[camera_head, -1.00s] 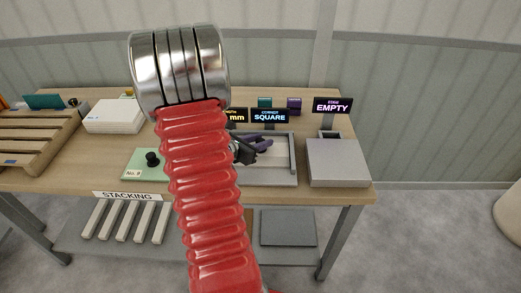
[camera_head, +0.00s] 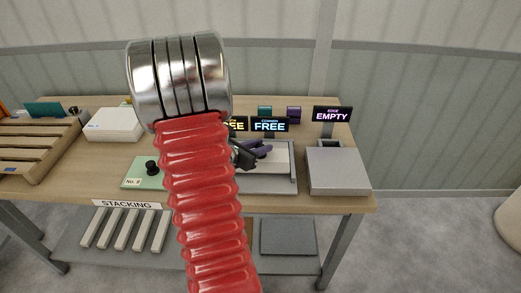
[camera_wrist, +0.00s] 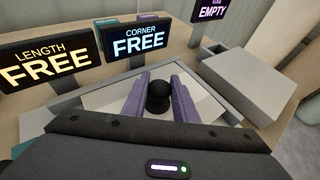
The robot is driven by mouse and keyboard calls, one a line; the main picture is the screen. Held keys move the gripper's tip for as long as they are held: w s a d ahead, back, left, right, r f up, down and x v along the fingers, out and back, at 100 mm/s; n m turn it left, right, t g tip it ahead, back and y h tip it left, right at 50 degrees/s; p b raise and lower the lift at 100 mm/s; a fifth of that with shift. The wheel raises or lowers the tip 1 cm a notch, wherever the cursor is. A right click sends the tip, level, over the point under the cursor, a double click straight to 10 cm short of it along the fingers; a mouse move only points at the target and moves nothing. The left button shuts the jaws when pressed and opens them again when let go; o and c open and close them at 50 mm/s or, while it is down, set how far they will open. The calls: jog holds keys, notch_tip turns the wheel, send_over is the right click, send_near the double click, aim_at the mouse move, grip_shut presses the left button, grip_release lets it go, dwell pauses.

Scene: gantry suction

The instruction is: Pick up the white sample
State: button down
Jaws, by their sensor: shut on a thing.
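The white sample is a flat pale plate with a black knob (camera_wrist: 158,95), and it shows in the wrist view (camera_wrist: 203,105) under my fingers. In the head view the plate (camera_head: 279,158) shows beside my gripper (camera_head: 262,150), over the grey fixture (camera_head: 262,186). My gripper's purple fingers (camera_wrist: 159,92) are closed on both sides of the knob. The plate seems slightly above the fixture, but the gap cannot be seen clearly. My red arm hides the plate's left part in the head view.
The corner display (camera_head: 270,125) and the length display (camera_wrist: 45,62) read FREE. A grey block (camera_head: 337,172) stands right of the fixture beside a sign reading EMPTY (camera_head: 332,114). A green plate (camera_head: 143,180), a white box-like stack (camera_head: 113,124) and a slatted wooden rack (camera_head: 35,150) are left.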

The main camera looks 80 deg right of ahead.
notch_tip(320, 180, up, 9)
jog(key=shift+f, duration=0.1)
dwell(0.3)
dwell(0.5)
